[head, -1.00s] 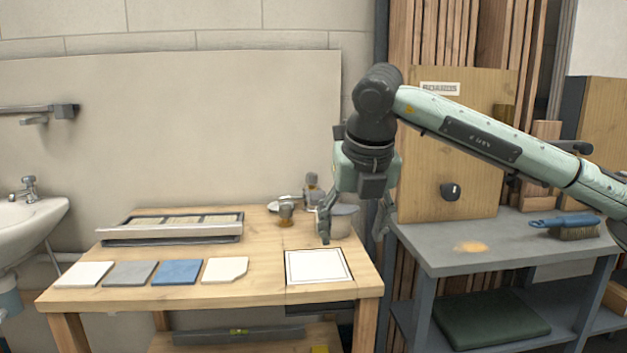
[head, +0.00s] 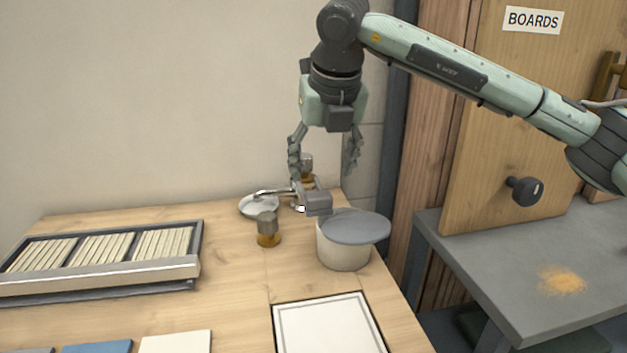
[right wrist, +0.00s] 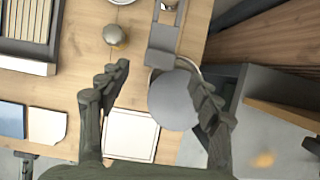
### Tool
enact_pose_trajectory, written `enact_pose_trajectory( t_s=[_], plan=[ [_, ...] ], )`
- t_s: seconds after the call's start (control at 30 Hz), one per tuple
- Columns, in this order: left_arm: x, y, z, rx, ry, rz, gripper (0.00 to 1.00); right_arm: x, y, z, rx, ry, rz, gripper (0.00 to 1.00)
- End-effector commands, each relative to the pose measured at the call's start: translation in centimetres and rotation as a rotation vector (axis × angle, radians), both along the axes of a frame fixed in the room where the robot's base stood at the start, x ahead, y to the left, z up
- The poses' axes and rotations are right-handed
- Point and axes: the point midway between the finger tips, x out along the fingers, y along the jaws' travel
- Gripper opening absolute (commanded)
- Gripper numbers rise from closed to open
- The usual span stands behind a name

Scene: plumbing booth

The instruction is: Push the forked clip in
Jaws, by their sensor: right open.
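My right gripper (head: 322,168) hangs open and empty, fingers down, above the back right of the wooden table. Below it a cream pot (head: 343,253) carries a round grey disc (head: 357,227), with a grey block (head: 318,203) at the disc's left edge. In the right wrist view the gripper (right wrist: 160,78) shows its fingers spread, with the block (right wrist: 160,60) and disc (right wrist: 173,101) in and below the gap. I cannot make out a forked clip for certain; a thin metal arm (head: 274,192) lies beside the block. My left gripper is out of view.
A small metal-topped jar (head: 268,230) and a white dish (head: 258,208) stand left of the pot. A grey bench (head: 497,263) and upright board (head: 560,110) are on the right.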

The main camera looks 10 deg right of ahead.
Motion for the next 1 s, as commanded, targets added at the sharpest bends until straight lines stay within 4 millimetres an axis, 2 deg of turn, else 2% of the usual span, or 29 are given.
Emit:
enact_pose_trajectory(
  t_s=[0.2, 0.4, 0.53, 0.8, 0.87, 1.0],
  plan=[
    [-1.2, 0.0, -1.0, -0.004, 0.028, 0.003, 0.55, 1.2, -0.1, -3.1, 0.0, 0.004, -0.002, 0.64],
    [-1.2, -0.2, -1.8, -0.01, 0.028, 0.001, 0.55, 2.3, -0.1, -5.7, 0.0, 0.004, -0.001, 0.64],
    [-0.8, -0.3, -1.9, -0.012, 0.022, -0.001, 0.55, 2.6, -0.1, -6.6, -0.001, 0.002, -0.001, 0.64],
    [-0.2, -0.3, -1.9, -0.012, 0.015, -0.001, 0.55, 2.7, 0.0, -6.8, 0.0, 0.001, 0.0, 0.64],
    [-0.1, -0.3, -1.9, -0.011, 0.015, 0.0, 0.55, 2.7, -0.1, -6.8, 0.0, 0.001, 0.0, 0.59],
    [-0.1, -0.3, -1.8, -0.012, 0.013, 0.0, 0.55, 2.7, 0.0, -6.8, 0.0, 0.001, 0.0, 0.41]
  ],
)
